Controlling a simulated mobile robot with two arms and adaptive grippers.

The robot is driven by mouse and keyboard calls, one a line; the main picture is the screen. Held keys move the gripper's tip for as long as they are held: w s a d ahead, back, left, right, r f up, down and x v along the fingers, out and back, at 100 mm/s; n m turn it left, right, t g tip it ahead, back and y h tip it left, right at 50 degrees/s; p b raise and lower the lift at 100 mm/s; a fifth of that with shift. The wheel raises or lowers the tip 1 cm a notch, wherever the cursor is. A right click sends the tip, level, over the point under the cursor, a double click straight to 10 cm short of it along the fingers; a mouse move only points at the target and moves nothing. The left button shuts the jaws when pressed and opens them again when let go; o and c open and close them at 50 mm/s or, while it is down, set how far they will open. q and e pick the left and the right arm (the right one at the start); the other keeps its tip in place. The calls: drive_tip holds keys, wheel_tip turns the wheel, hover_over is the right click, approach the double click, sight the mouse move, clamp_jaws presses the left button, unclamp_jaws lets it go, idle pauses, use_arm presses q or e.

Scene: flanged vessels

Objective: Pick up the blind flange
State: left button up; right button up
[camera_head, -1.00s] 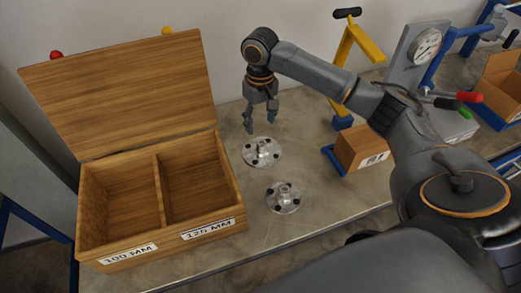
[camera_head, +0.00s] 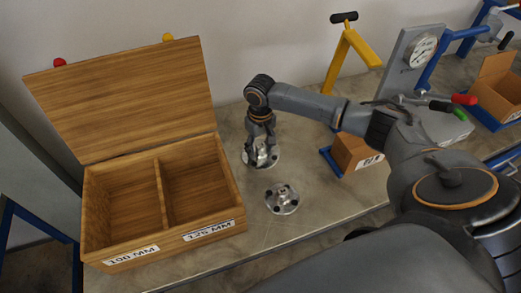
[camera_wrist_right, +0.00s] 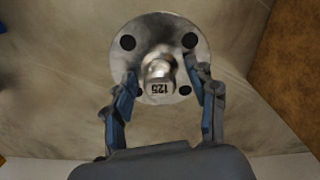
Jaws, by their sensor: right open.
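Two round metal flanges with bolt holes lie on the workbench. The farther flange (camera_head: 262,161) is partly hidden under my right gripper (camera_head: 259,157). In the right wrist view this blind flange (camera_wrist_right: 159,48) shows a central stub marked 125. There the fingers of my right gripper (camera_wrist_right: 163,85) are open, one on each side of the stub, over the disc. I cannot tell whether they touch it. The nearer flange (camera_head: 282,199) lies free on the bench. My left gripper is not in view.
An open wooden box (camera_head: 165,245) with two compartments, labelled 100 MM and 125 MM, stands to the left. A cardboard box (camera_head: 358,152) and a gauge stand (camera_head: 415,60) are to the right. The bench (camera_head: 315,225) near the closer flange is clear.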

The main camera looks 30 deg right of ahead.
clamp_jaws()
drive_tip(key=shift+w+r, duration=0.1)
drive_tip(key=shift+r, duration=0.05)
drive_tip(key=shift+r, duration=0.1)
drive_tip(key=shift+r+b, duration=0.35)
drive_tip(key=shift+r, duration=0.2)
drive_tip(key=s+a+r+b, duration=0.2)
drive_tip(key=s+a+r, duration=0.1)
drive_tip(key=s+r, duration=0.8)
drive_tip(key=s, duration=0.3)
drive_tip(key=shift+r+b, duration=0.3)
